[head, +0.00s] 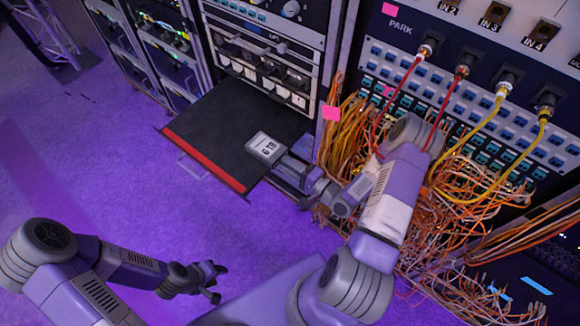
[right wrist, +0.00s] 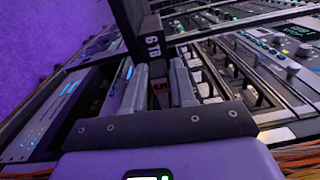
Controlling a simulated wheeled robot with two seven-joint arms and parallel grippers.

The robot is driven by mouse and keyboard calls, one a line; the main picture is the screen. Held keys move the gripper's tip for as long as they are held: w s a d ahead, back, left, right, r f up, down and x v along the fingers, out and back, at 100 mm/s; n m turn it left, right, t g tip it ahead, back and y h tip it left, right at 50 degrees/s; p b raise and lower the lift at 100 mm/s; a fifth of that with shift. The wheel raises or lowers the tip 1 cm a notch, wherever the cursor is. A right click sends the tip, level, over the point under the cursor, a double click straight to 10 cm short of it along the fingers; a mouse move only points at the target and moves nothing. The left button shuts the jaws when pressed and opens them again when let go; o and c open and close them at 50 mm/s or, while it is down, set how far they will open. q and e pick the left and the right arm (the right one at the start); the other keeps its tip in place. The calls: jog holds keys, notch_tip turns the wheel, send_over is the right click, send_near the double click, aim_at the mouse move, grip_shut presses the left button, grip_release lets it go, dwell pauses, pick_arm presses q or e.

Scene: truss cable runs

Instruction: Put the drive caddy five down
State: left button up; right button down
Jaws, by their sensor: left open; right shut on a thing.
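My right gripper (head: 287,164) is shut on a drive caddy (head: 266,148), a small grey block with a pale "6 TB" label. The caddy is over the inner right part of a pulled-out black drawer (head: 200,112) with a red front edge. I cannot tell whether it touches the drawer. In the right wrist view the caddy (right wrist: 151,42) is dark and sticks out beyond the fingers of my right gripper (right wrist: 158,85). A reddish mark that looks like a "5" shows between the fingers. My left gripper (head: 213,282) is open and empty over the purple floor.
A rack (head: 265,65) with several drive-like units stands above the drawer. A patch panel (head: 470,100) with red and yellow cables is at the right, with tangled orange cables (head: 450,245) below. The drawer's left part and the floor (head: 90,170) are clear.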

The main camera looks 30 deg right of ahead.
jog(key=c, duration=0.9)
grip_release()
